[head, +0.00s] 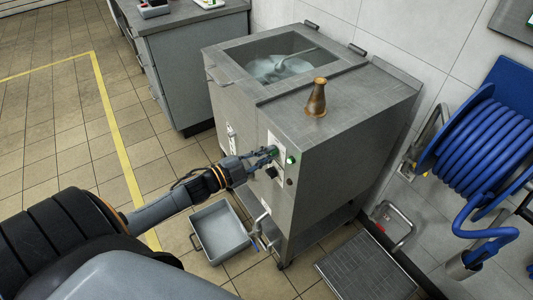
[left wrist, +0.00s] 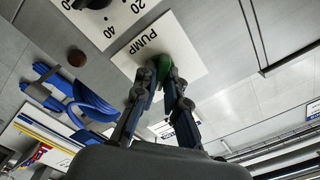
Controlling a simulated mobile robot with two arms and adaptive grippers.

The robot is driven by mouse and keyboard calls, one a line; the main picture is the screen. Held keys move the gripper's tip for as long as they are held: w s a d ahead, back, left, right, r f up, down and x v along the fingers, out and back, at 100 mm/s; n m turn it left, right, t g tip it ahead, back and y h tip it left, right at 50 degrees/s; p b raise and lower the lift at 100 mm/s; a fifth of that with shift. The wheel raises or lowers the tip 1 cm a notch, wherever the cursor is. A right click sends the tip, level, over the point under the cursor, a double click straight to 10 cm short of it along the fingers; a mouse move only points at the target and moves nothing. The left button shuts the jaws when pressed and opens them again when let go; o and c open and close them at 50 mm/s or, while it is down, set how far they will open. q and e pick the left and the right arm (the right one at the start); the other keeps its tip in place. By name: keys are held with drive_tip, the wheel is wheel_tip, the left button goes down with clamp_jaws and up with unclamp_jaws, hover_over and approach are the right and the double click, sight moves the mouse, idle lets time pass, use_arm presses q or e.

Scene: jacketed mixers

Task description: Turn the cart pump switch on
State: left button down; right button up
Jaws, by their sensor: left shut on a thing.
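The steel jacketed mixer (head: 235,115) stands in the middle of the head view, with a white control panel (head: 276,137) on its front. My left gripper (head: 272,153) reaches in from the left and is at this panel. In the left wrist view my left gripper (left wrist: 159,78) is shut on the green pump switch (left wrist: 163,65), beside a white plate (left wrist: 182,52) marked PUMP. The fingers partly hide the switch, and I cannot tell its setting. My right gripper is not in view.
A black dial (head: 271,172) sits below the gripper and a green lamp (head: 291,159) to its right. A brass-coloured vessel (head: 316,98) stands on the mixer top. A grey tray (head: 220,232) lies on the floor. A blue hose reel (head: 487,137) hangs at right.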

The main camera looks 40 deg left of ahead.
use_arm(q)
drive_tip(key=shift+m, duration=0.6)
drive_tip(key=c, duration=1.4)
unclamp_jaws()
drive_tip(key=v, duration=1.2)
drive_tip(key=shift+f, duration=0.1)
